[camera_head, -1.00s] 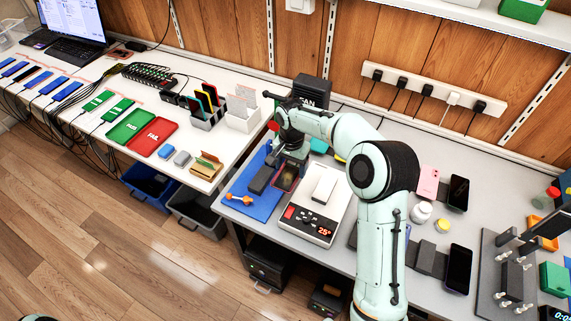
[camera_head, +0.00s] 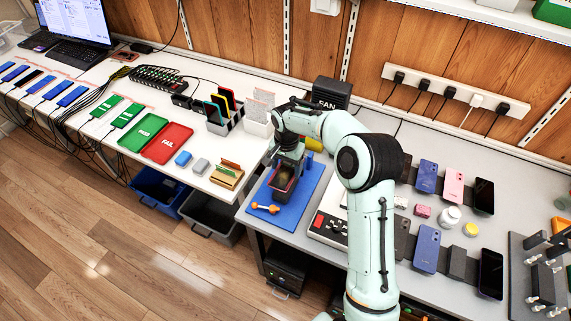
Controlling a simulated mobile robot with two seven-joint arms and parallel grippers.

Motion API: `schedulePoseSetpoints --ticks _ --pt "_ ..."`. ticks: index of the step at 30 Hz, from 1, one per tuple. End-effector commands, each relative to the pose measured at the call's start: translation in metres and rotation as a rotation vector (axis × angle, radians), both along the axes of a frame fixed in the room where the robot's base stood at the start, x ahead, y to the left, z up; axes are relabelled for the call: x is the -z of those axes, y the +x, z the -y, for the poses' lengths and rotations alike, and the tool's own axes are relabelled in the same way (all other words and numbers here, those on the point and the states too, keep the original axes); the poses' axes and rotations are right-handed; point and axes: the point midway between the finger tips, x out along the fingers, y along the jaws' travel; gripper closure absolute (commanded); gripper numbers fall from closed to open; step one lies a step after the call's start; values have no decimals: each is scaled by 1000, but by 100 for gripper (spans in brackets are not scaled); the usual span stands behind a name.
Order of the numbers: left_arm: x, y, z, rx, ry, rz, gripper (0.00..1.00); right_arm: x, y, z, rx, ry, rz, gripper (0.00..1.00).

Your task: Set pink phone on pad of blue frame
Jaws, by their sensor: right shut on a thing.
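The pink phone (camera_head: 453,187) lies on the grey bench at the right, between a blue phone (camera_head: 427,176) and a black phone (camera_head: 484,196). My right gripper (camera_head: 287,172) is far to its left, over the blue mat (camera_head: 308,197). It is shut on a dark thing with red edges (camera_head: 283,184), partly hidden by the gripper; I cannot tell whether this touches the mat. I cannot make out a blue frame with a pad for certain. My left gripper is not in view.
My right arm crosses the bench and partly hides a white device (camera_head: 327,228). An orange tool (camera_head: 264,208) lies on the mat. A white jar (camera_head: 451,216), another blue phone (camera_head: 426,249) and a dark fixture (camera_head: 540,275) stand or lie at the right.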

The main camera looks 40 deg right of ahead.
Motion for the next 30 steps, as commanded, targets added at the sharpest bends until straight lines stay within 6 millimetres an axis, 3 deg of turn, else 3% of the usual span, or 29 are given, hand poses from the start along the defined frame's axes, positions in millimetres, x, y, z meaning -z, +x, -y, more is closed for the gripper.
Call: schedulePoseSetpoints --ticks 18,30 --pt "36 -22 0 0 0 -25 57 61 0 -1 -1 1 0 61" --pt "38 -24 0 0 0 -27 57 67 0 0 0 0 1 61"
